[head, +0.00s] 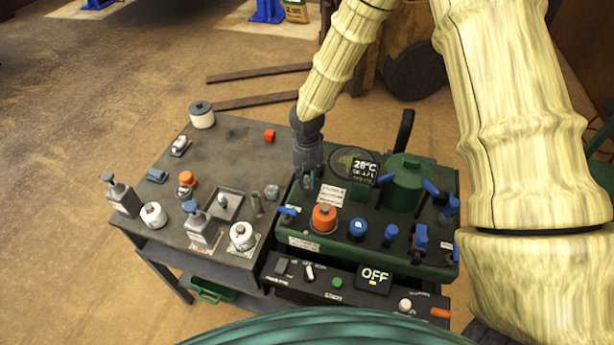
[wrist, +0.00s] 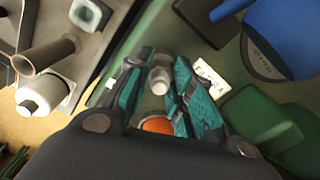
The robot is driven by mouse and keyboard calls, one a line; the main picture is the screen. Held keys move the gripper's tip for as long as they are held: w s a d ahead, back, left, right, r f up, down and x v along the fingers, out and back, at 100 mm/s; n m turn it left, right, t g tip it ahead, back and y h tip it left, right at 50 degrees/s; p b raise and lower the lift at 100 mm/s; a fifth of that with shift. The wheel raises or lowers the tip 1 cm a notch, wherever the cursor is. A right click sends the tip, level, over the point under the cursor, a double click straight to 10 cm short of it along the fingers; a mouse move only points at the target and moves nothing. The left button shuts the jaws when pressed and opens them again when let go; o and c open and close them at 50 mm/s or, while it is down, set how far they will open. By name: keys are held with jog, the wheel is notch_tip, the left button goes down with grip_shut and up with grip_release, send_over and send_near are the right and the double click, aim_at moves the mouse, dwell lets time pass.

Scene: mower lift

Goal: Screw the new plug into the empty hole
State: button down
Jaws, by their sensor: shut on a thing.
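My gripper (head: 308,182) is over the left part of the green machine (head: 292,224), pointing down. In the wrist view its teal-padded fingers (wrist: 158,95) are closed around a small pale grey cylindrical piece (wrist: 160,78), which looks like the plug. The fingers hide part of it. I cannot tell whether its lower end touches the machine. The empty hole is not visible; it may be hidden beneath the gripper. An orange cap (head: 323,217) on the machine stands just in front of the gripper, and it also shows between the fingers in the wrist view (wrist: 157,125).
Blue-handled valves and caps (head: 358,230) and a green cylinder (head: 405,182) crowd the machine's right side. A display (head: 375,276) reads OFF on the front panel. The grey bench (head: 232,143) at left holds bottles, white jars and small parts; its back middle is mostly clear.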

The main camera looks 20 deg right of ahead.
jog(key=c, duration=1.8)
grip_release()
jog(key=shift+f, duration=0.1)
grip_shut()
jog(key=m, duration=0.4)
jog(key=shift+p, duration=0.3)
jog(key=shift+m, duration=1.1)
jog(key=m, duration=0.3)
jog(key=shift+p, duration=0.3)
jog(key=m, duration=0.3)
jog(key=shift+m, duration=0.3)
